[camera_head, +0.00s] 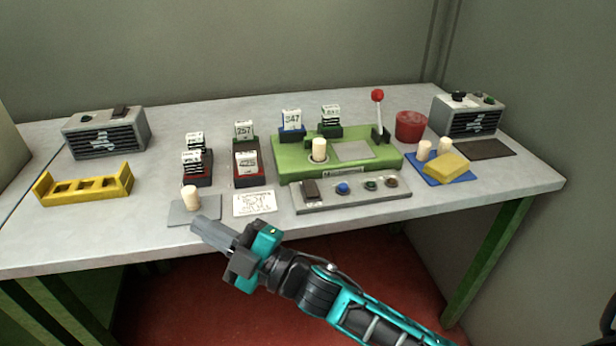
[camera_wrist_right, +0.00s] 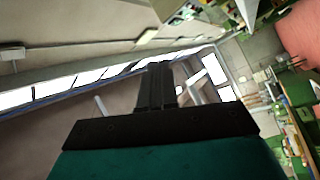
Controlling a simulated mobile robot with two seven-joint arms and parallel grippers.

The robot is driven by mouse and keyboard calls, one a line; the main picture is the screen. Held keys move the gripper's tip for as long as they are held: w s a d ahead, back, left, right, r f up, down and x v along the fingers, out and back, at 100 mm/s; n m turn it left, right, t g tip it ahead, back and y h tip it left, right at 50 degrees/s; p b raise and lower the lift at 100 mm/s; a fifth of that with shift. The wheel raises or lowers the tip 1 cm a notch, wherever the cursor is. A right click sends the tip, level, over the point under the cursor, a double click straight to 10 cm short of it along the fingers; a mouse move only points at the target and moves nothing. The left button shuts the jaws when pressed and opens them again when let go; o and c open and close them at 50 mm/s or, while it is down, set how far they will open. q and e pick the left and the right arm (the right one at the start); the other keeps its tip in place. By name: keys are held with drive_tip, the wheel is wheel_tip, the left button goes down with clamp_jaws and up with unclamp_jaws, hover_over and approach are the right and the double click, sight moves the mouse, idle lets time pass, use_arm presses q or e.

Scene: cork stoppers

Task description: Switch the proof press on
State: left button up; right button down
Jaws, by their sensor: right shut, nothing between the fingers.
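The green press (camera_head: 290,160) stands on the table right of centre, with a pale cork (camera_head: 319,149) in its round seat. A lever with a red ball (camera_head: 377,96) stands upright at its right. A grey control strip (camera_head: 330,203) lies in front, with a dark rocker (camera_head: 311,191), a blue button (camera_head: 343,188), a green button (camera_head: 371,184) and a brownish one (camera_head: 391,182). My right gripper (camera_head: 207,229) is shut and empty at the table's front edge, left of the strip and apart from it. It also shows shut in the right wrist view (camera_wrist_right: 157,84). My left gripper is out of view.
A cork (camera_head: 189,197) stands on a grey pad close behind my right gripper. Numbered card holders (camera_head: 246,160), a yellow rack (camera_head: 84,186) and vented grey boxes (camera_head: 105,135) (camera_head: 468,118) stand around. Right of the press are a red tub (camera_head: 410,126) and a blue mat (camera_head: 430,172) with corks and a yellow sponge.

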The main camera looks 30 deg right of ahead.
drive_tip(key=s+a+r+n+g+y+b, duration=0.1)
drive_tip(key=a+r+n+g+y, duration=0.25)
drive_tip(key=n+g, duration=0.6)
drive_tip(key=s+a+r+n+g+y+b, duration=0.15)
drive_tip(key=a+n+g, duration=0.35)
drive_tip(key=n, duration=0.8)
drive_tip(key=w+d+f+n+g+h+b, duration=0.2)
drive_tip(key=w+d+n+h, duration=0.3)
drive_tip(key=d+n+h, duration=0.55)
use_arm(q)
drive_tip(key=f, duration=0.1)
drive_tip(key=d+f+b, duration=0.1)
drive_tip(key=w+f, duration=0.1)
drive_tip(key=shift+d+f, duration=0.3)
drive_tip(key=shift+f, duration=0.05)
use_arm(e)
drive_tip(key=w+d+r+t+h, duration=0.1)
drive_tip(key=d+r+h, duration=0.3)
drive_tip(key=d, duration=0.5)
drive_tip(key=w+d+r+m+t+h, duration=0.1)
drive_tip(key=w+d+r+h, duration=0.3)
drive_tip(key=d, duration=0.6)
drive_tip(key=shift+d+t+h, duration=0.15)
drive_tip(key=shift+t+h, duration=0.3)
drive_tip(key=shift+h, duration=0.2)
drive_tip(key=shift+f, duration=0.1)
